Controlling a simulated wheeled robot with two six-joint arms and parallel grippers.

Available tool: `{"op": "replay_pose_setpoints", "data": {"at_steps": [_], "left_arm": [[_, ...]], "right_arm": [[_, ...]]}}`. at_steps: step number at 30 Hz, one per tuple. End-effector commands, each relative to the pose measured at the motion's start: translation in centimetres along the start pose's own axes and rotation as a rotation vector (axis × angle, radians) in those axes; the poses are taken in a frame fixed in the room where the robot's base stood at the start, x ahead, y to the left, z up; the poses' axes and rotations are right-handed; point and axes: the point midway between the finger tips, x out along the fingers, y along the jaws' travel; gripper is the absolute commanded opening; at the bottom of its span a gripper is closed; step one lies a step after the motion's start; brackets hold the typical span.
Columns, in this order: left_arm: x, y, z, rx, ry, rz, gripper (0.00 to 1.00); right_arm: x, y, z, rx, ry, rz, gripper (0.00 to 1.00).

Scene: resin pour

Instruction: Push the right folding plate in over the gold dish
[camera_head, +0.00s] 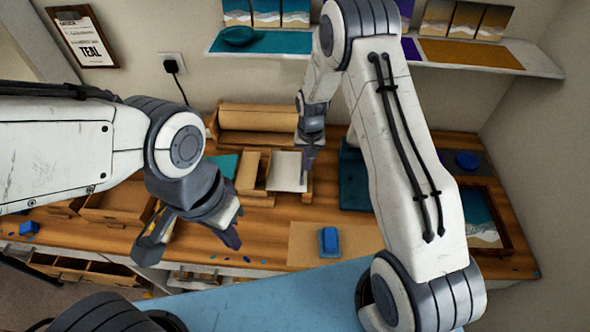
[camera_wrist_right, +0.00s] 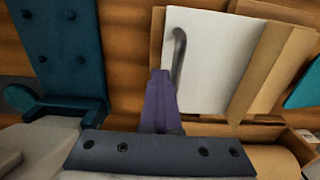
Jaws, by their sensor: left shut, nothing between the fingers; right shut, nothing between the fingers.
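A wooden folding jig (camera_head: 262,192) stands on the bench in the head view. It carries a pale flat panel (camera_head: 287,168), large in the right wrist view (camera_wrist_right: 212,52), with a raised wooden plate (camera_wrist_right: 274,72) on one side. I cannot tell for certain which part is the right folding plate. I cannot make out a gold dish at the jig. My right gripper (camera_head: 307,166) is shut and empty at the panel's right edge; its purple fingertip shows in the right wrist view (camera_wrist_right: 160,76). Contact is unclear. My left gripper (camera_head: 232,238) is shut and empty, left of and nearer than the jig.
A teal padded block (camera_head: 353,180) stands just right of the jig, also in the right wrist view (camera_wrist_right: 62,50). A blue block (camera_head: 329,241) lies on a brown mat (camera_head: 300,242) in front. A shelf (camera_head: 535,62) hangs above.

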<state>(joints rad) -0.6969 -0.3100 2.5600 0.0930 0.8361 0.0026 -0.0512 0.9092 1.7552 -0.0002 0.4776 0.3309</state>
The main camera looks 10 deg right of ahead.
Motion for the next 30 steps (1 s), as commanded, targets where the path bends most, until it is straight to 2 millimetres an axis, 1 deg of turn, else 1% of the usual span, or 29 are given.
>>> {"op": "replay_pose_setpoints", "data": {"at_steps": [23,30], "left_arm": [[0.3,0.0,0.0,0.000,0.000,0.000,0.00],[0.3,0.0,0.0,0.000,0.000,0.000,0.00]], "right_arm": [[0.0,-4.8,0.0,-0.002,0.002,-0.001,0.00],[0.0,-4.8,0.0,0.000,0.001,-0.001,0.00]]}}
